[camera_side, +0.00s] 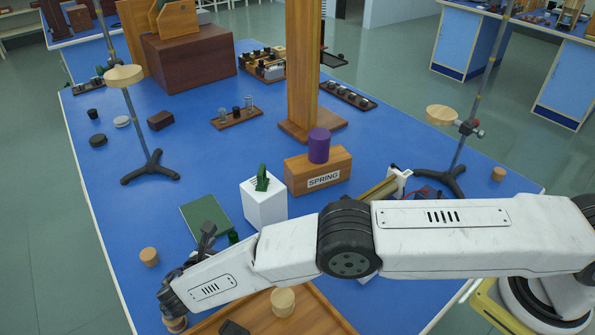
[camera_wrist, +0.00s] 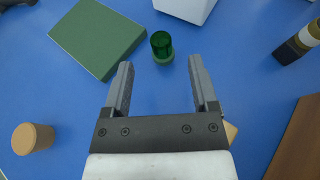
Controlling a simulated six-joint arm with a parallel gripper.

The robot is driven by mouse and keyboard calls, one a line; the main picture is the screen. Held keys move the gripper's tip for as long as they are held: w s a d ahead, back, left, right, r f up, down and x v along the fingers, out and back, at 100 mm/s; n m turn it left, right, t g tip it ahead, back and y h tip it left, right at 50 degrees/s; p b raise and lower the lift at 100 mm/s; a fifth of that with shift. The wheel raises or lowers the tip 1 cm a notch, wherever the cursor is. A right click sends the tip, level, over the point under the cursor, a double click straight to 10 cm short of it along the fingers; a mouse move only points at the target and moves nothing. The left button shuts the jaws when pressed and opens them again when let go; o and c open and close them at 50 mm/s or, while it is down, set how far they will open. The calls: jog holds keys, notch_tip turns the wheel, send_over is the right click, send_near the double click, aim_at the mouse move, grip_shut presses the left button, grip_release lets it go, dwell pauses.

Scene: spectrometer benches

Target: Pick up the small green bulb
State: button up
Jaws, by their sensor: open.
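The small green bulb (camera_wrist: 162,44) is a dark green, glassy cylinder on a lighter green round base, upright on the blue bench top. In the wrist view it stands just beyond my fingertips, near the line between them, touching neither. In the side view a bit of the bulb (camera_side: 233,237) shows behind my arm, which hides its lower part. My gripper (camera_wrist: 160,68) is open, with nothing between its fingers. In the side view my arm's end is low over the bench front, and the fingers cannot be made out clearly.
A green flat book or box (camera_wrist: 97,38) lies left of the bulb. A white block (camera_side: 265,205) with a green piece on top stands behind it. A wooden cylinder (camera_side: 149,257) and a wooden tray (camera_side: 325,322) are near. A wooden SPRING block (camera_side: 300,172) stands farther right.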

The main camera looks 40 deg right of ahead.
aim_at(235, 233)
jog(key=shift+x, duration=1.25)
jog(key=shift+d, duration=0.15)
jog(key=shift+x, duration=2.5)
grip_shut()
